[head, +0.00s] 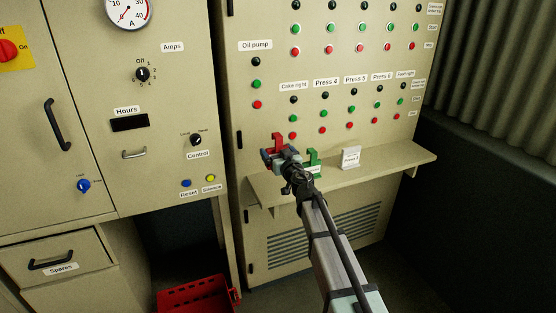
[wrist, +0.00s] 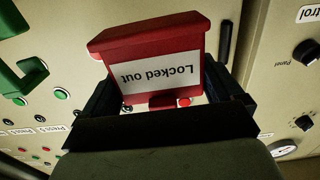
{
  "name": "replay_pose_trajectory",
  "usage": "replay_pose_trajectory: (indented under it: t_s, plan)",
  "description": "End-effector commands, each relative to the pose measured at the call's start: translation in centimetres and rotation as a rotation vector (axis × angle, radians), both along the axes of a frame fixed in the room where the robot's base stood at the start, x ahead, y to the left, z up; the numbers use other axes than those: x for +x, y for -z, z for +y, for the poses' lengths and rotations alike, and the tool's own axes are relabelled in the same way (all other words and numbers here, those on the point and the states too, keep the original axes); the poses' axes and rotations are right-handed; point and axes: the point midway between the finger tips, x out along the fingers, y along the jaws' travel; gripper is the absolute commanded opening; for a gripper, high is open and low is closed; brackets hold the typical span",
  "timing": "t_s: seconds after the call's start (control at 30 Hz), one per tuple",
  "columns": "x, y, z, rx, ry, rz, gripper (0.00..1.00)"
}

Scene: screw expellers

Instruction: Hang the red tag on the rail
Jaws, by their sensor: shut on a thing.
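My gripper (head: 281,154) is shut on the red tag (head: 277,140) and holds it in front of the control panel, near the left end of the ledge. In the wrist view, the red tag (wrist: 155,50) sits between the dark fingers of my gripper (wrist: 162,95). Its white label reads "Locked out" and appears upside down there. A green tag (head: 313,158) stands at the ledge just right of my gripper; green also shows at the upper left of the wrist view (wrist: 22,75). I cannot make out a separate rail; the tan ledge (head: 405,158) runs across the panel.
A white tag (head: 350,157) stands on the ledge further right. Push buttons and lamps cover the panel above. The ledge is clear right of the white tag. A red crate (head: 197,294) is on the floor at lower left, and a grey cabinet (head: 85,150) is at left.

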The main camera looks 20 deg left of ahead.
Motion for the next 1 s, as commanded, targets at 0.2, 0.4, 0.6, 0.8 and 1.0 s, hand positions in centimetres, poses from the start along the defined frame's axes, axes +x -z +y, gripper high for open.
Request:
replay_pose_trajectory:
  t_s: [0.2, 0.4, 0.6, 0.8, 1.0]
  plan:
    - [0.0, -0.8, 0.0, 0.000, 0.002, 0.000, 0.57]
    - [-1.0, -0.1, -1.3, 0.000, 0.032, 0.000, 0.57]
    - [-2.7, -0.5, -5.6, 0.000, 0.088, -0.001, 0.57]
    - [-1.5, -1.3, -12.2, -0.001, 0.172, -0.002, 0.57]
    - [-0.1, -2.2, -20.2, -0.001, 0.273, -0.002, 0.57]
